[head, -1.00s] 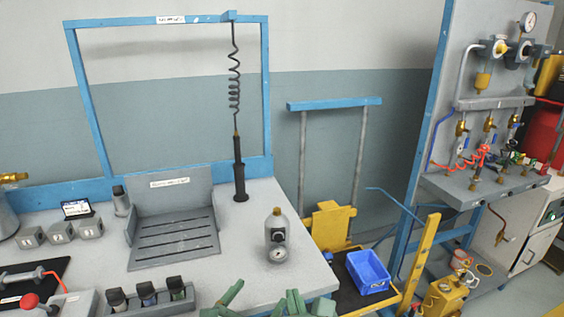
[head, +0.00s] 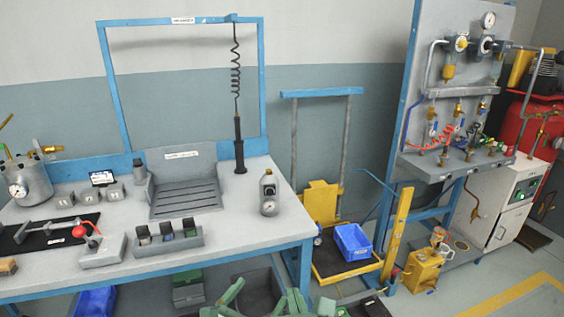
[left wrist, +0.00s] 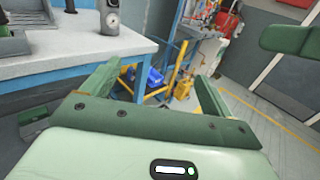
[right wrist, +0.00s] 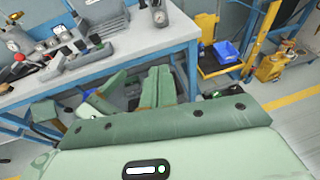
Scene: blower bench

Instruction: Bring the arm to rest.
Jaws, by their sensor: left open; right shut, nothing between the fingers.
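In the left wrist view my left gripper (left wrist: 156,88) is open and empty, its two fingers wide apart. It is in front of the workbench (left wrist: 85,50). In the right wrist view my right gripper (right wrist: 160,84) is shut with nothing in it, in front of the bench's front edge. Green parts of my grippers show at the bottom edge of the head view, in front of the bench, largely cut off by the frame. The workbench top (head: 235,215) also shows there. Neither gripper touches anything that I can see.
A grey cylinder with a gauge (head: 269,192) stands near the bench's right end. A three-slot holder (head: 168,240) and a red-knobbed device (head: 102,246) are near its front. A blue bin (head: 353,242) sits on a cart at right. Open floor (head: 440,300) lies front right.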

